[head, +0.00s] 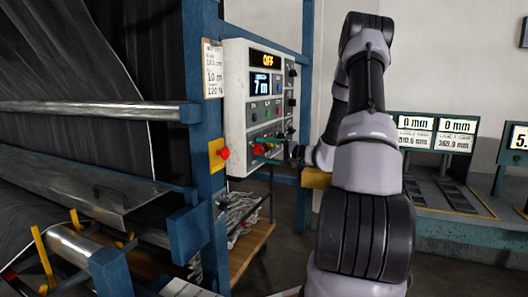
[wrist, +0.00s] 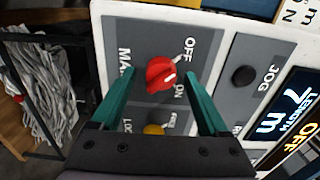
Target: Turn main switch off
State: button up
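The main switch is a red rotary knob (wrist: 160,74) on a grey plate marked MAIN, with OFF and ON labels on its right. Its short white mark lies on the right side of the knob; I cannot tell exactly which label it points to. My gripper (wrist: 160,72) is open, with one green finger on each side of the knob and gaps visible. In the head view the knob (head: 259,149) shows low on the white control panel (head: 235,95), with my gripper (head: 268,148) in front of it. The panel's upper display (head: 268,61) reads OFF.
A yellow knob (wrist: 153,129) sits below the main switch, between my fingers. A black JOG button (wrist: 243,75) is to the right. A red button on a yellow plate (head: 223,153) is beside the panel. A blue post (head: 203,130) and rolls stand at left.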

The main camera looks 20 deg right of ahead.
jog(key=v, duration=1)
jog(key=shift+s+d, duration=0.25)
jog(key=shift+s, duration=0.05)
jog(key=shift+a+r, duration=0.1)
jog(key=s+a+r+n+g+h, duration=0.1)
jog(key=s+a+r+n+g, duration=0.15)
jog(key=s+a+g, duration=0.4)
jog(key=s+a+r+n+g+h, duration=0.2)
jog(key=s+a+r+g, duration=0.15)
jog(key=a, duration=0.65)
jog(key=s+r+t+h, duration=0.2)
jog(key=s+r+h, duration=0.2)
jog(key=s, duration=0.3)
jog(key=s+a+r+t+h, duration=0.1)
jog(key=s+r+t+h, duration=0.1)
jog(key=s+r, duration=0.3)
jog(key=shift+s+a+r+h, duration=0.3)
jog(key=shift+s+r+h, duration=0.05)
jog(key=shift+s+h, duration=0.6)
